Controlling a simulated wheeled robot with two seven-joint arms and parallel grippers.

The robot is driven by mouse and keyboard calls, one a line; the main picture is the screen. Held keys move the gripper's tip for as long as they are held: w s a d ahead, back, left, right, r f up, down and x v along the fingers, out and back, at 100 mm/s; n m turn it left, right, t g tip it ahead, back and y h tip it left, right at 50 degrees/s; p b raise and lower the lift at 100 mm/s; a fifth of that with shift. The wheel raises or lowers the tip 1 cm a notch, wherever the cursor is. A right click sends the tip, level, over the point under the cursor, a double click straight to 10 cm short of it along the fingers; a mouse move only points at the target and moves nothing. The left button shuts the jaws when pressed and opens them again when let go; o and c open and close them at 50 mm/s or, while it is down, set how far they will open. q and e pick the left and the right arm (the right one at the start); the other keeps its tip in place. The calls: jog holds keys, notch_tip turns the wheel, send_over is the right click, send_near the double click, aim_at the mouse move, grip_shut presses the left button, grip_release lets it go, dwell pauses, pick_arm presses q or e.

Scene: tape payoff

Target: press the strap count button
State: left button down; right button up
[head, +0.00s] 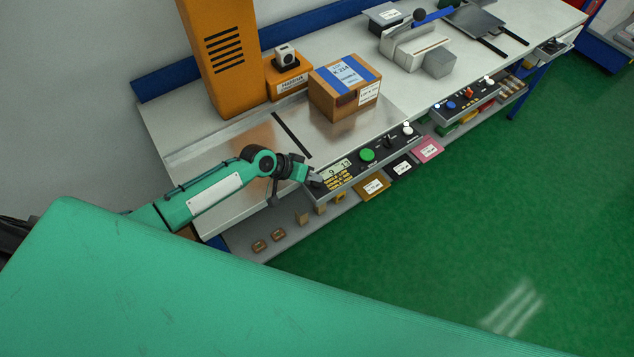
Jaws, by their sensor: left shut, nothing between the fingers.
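My left gripper (314,181) is shut and empty. Its tip is at the left end of a dark control panel (378,155) on the table's front edge, just left of a small display (333,170). I cannot tell whether it touches the panel. The panel carries yellow lettering, a green button (367,155), a black switch (388,142) and a white knob (407,129). The strap count button cannot be made out by its label; the gripper hides part of the panel's left end. My right gripper is not in view.
A strapped cardboard box (345,88) sits on the metal plate behind the panel. An orange machine (222,55) stands at the back left. A second panel (466,98) is farther right. A shelf (262,232) with small items lies below. Green floor is clear at the right.

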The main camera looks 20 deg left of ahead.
aim_at(313, 185)
pick_arm(q)
jog(key=shift+f, duration=0.2)
dwell(0.4)
jog(key=shift+f+b, duration=0.25)
jog(key=shift+b, duration=0.05)
jog(key=shift+f+b, duration=0.5)
jog(key=shift+f, duration=0.1)
dwell(0.6)
dwell(0.3)
jog(key=shift+r+p, duration=0.85)
jog(key=shift+r, duration=0.2)
notch_tip(313, 185, up, 5)
jog(key=p, duration=0.4)
dwell(0.5)
